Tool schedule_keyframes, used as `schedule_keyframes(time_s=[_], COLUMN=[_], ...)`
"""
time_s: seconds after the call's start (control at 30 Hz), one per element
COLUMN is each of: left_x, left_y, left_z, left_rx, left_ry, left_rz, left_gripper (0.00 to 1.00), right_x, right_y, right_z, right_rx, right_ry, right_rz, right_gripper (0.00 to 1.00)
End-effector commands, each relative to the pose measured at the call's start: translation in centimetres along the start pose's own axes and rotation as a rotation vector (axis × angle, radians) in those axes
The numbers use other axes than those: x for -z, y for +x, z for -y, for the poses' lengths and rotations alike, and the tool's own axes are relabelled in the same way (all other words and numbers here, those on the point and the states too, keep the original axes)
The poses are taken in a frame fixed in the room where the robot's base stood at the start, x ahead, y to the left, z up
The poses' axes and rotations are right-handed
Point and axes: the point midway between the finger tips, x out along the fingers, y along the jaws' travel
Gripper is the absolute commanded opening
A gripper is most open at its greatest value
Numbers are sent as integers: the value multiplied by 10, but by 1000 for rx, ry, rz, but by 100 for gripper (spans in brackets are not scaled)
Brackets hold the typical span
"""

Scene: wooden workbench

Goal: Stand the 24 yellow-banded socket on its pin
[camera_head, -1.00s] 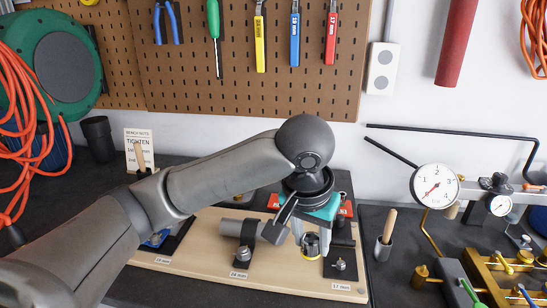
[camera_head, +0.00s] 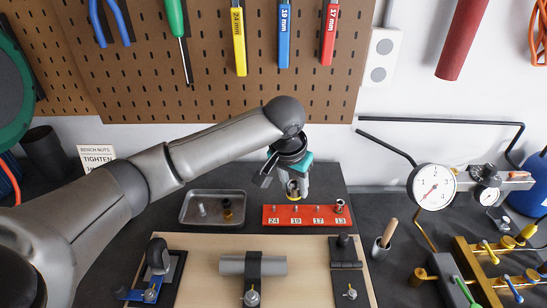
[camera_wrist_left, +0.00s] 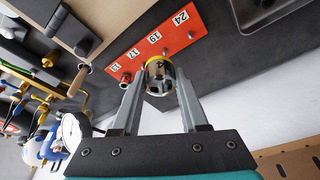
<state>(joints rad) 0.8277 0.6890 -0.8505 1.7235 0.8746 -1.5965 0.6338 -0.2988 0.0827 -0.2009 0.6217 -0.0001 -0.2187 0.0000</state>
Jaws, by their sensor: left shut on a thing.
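My left gripper (camera_head: 295,190) is shut on the yellow-banded socket (camera_wrist_left: 158,76). In the left wrist view the socket sits between the two fingertips, its dark open end towards the camera and its yellow band at the far end. In the head view it is small and partly covered by the gripper. The red rail (camera_head: 306,222) has pins and labels 24, 19, 17 and 13. The 24 label (camera_head: 274,221) is at its left end; the pin there (camera_head: 274,209) is bare. The held socket appears above the rail, apart from that pin. My right gripper is not in view.
A small socket (camera_head: 340,206) stands at the 13 place. A metal tray (camera_head: 240,194) with a few small parts lies left of the rail. A wooden board (camera_head: 205,245) with clamped parts is in front. A dial gauge (camera_head: 433,188) and a wood-handled tool (camera_head: 388,234) are at right.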

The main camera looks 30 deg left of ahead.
Motion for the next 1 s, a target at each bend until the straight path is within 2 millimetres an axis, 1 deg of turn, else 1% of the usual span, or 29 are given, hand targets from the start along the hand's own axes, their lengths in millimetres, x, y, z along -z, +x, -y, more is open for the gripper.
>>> schedule_keyframes(time_s=[0.03,0.1,0.2,0.3,0.43,0.53,0.67,0.87,1.0], left_x=[4,7,9,8,6,4,2,0,-4], left_y=[-6,-3,2,7,12,16,20,30,42], left_z=[6,15,28,40,51,56,59,59,59], left_rx=[-2,-6,-11,-16,-22,-25,-27,-26,-26], left_ry=[3,18,37,57,78,89,95,96,96], left_rz=[7,6,6,4,2,1,-1,-2,-1], left_gripper=[0,0,0,0,0,0,0,0,0], right_x=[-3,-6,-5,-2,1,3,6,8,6], right_y=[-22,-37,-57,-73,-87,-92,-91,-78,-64], right_z=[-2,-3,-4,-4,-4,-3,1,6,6], right_rx=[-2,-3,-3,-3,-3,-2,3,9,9], right_ry=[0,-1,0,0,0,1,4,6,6], right_rz=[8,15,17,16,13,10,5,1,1], right_gripper=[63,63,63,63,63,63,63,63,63])
